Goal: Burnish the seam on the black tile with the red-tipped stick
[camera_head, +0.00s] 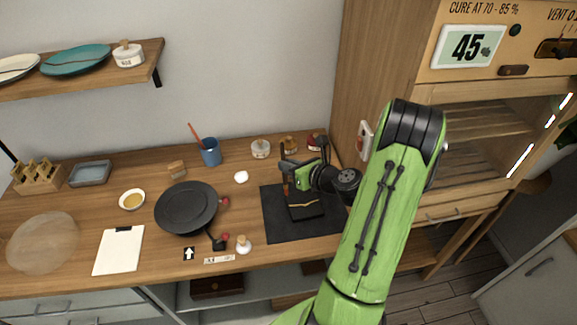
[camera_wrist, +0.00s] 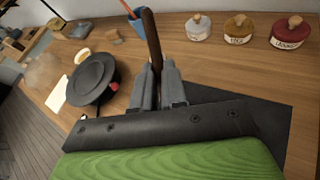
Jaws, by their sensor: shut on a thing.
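The black tile (camera_head: 305,212) lies on a dark mat (camera_head: 275,228), with a gold seam (camera_head: 303,204) across it. My gripper (camera_head: 287,176) is just above the tile's far left side. In the wrist view my gripper (camera_wrist: 158,72) is shut on a dark brown stick (camera_wrist: 151,35), which stands up between the fingers. The stick's lower end is small in the head view, and I cannot tell whether it touches the tile. Its tip colour is not clear. The tile is hidden in the wrist view.
White (camera_head: 260,149), tan (camera_head: 289,146) and red (camera_head: 314,143) jars stand behind the mat. A blue cup (camera_head: 210,157) holds a red-handled tool. A black pan (camera_head: 187,207) and white clipboard (camera_head: 119,250) are left. A wooden cabinet (camera_head: 385,65) rises right.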

